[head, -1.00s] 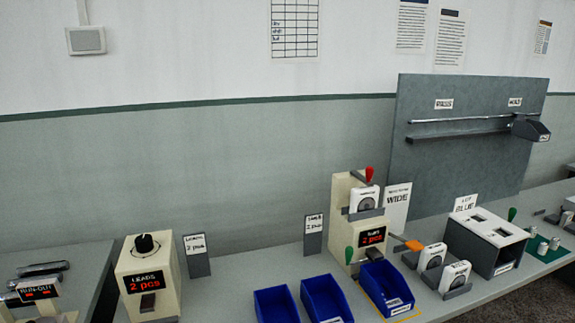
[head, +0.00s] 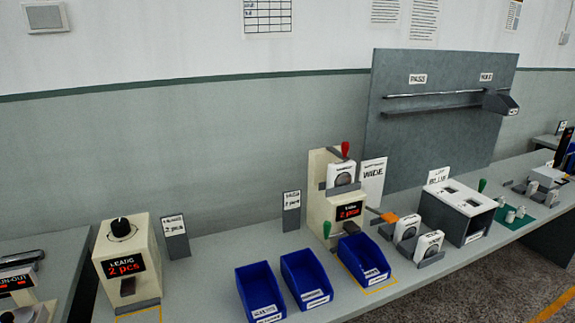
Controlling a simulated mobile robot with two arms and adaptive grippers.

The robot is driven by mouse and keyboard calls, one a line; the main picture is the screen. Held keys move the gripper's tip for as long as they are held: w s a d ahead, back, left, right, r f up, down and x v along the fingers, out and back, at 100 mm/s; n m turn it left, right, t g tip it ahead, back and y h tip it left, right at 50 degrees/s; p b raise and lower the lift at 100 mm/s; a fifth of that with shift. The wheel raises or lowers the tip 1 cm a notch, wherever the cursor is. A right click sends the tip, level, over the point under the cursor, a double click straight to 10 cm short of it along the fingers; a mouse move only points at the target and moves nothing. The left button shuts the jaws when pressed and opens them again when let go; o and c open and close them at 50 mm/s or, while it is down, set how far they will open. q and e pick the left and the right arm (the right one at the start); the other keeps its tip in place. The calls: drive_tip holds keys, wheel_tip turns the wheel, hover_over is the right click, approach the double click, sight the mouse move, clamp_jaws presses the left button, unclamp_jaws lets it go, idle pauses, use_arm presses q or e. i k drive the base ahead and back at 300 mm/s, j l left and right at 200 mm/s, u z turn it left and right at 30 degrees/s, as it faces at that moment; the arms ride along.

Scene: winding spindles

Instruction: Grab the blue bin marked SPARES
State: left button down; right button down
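Three blue bins stand at the front of the workbench in the head view. The left blue bin (head: 258,284) and the middle blue bin (head: 306,275) stand side by side, open at the top. The right blue bin (head: 363,258) stands apart from them, on a yellow-outlined spot in front of a cream machine (head: 323,211). Each has a white label on its front, but the lettering is too small to tell which one reads SPARES. Neither of my grippers is in view.
A cream LEADS machine (head: 124,262) stands left of the bins. White units (head: 408,228) in grey holders and a white-topped box (head: 458,211) stand to the right. Small sign stands (head: 175,237) are behind. Bench between the LEADS machine and left bin is clear.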

sight(364, 260)
drive_tip(key=i+l, duration=0.1)
drive_tip(key=l, duration=0.7)
drive_tip(key=i+l, duration=0.15)
drive_tip(key=l, duration=0.3)
drive_tip(key=u, duration=0.05)
